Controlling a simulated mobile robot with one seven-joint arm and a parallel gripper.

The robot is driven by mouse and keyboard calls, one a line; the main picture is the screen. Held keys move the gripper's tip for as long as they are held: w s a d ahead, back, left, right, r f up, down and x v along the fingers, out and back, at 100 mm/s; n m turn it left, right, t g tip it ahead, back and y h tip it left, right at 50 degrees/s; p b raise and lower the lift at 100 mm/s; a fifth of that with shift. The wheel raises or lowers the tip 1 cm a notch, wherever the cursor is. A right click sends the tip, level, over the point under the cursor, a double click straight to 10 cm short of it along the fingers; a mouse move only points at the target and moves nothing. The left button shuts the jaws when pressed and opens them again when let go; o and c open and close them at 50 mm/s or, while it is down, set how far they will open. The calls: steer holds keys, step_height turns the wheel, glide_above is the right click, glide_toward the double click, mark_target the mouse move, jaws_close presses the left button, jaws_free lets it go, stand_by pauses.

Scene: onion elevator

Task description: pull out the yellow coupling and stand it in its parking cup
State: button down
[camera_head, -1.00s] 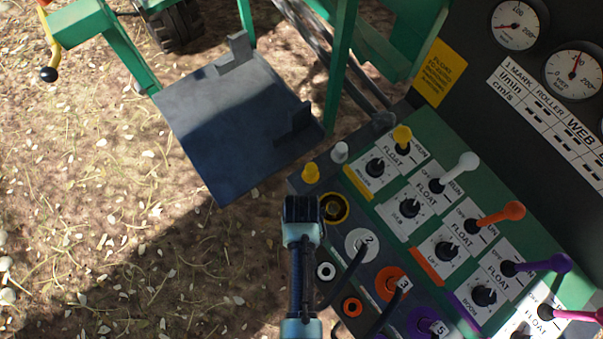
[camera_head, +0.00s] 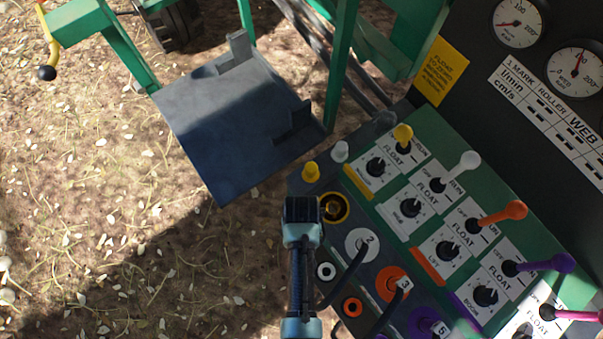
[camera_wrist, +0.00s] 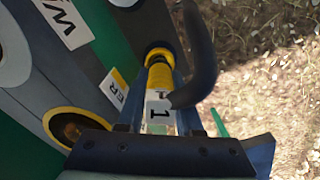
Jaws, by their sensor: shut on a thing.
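The yellow coupling (camera_wrist: 162,78), with a white label marked 1, is between the fingers of my gripper (camera_wrist: 155,90) in the wrist view. My gripper is shut on it. A black hose (camera_wrist: 203,55) curves off the coupling. The coupling's far end meets a yellow ring (camera_wrist: 157,52), which looks like its parking cup; I cannot tell how deep it sits. The yellow-ringed socket (camera_wrist: 66,127) beside it is empty, also in the head view (camera_head: 334,207). In the head view my gripper (camera_head: 302,210) hides the coupling and the cup.
White coupling 2 (camera_head: 363,243), orange coupling 3 (camera_head: 392,284) and purple coupling 5 (camera_head: 428,324) sit in the panel. A white-ringed cup (camera_head: 325,271) and an orange-ringed cup (camera_head: 352,306) are nearby. Coloured levers (camera_head: 492,213) rise to the right. Open ground lies left.

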steer(key=shift+f+b, duration=0.65)
steer(key=shift+f, duration=0.4)
stand_by(0.8)
stand_by(0.5)
steer(key=shift+c, duration=1)
jaws_free()
steer(key=shift+d, duration=0.15)
